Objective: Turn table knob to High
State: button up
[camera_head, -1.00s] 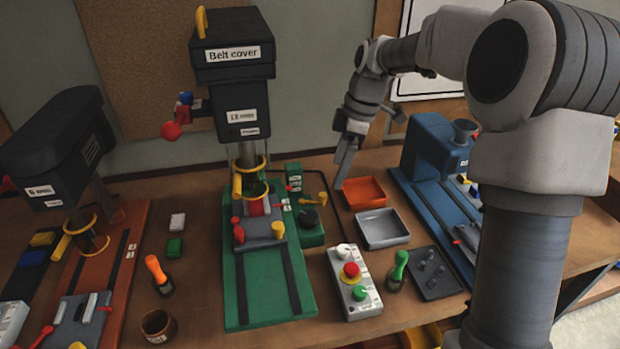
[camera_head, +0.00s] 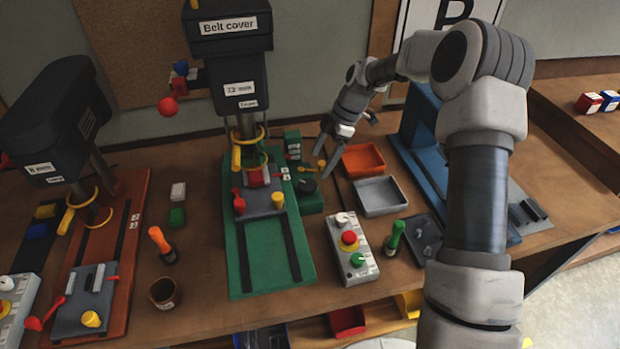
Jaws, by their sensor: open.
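My gripper (camera_head: 330,164) is open, its fingers pointing down near the back of the bench, just right of a small green box (camera_head: 311,203). A round black knob (camera_head: 306,187) sits on that box, left of and below the fingertips. A yellow lever (camera_head: 320,164) is right beside the fingers; I cannot tell whether they touch. The middle drill press (camera_head: 240,85), labelled "Belt cover", stands on a green base (camera_head: 236,279). A grey control box (camera_head: 351,266) has a white knob (camera_head: 342,218), a red button and a green button. No "High" marking is readable.
An orange tray (camera_head: 362,160) and a grey tray (camera_head: 380,196) lie right of the gripper. A green-handled tool (camera_head: 395,236) stands beside the control box. A blue machine (camera_head: 417,135) is behind my arm. Another drill press (camera_head: 58,130) stands at left.

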aim_at(308, 184)
jog(key=p+x, duration=0.1)
jog(key=x, duration=0.7)
jog(key=shift+f, duration=0.25)
jog(key=c, duration=1.3)
jog(key=shift+c, duration=0.2)
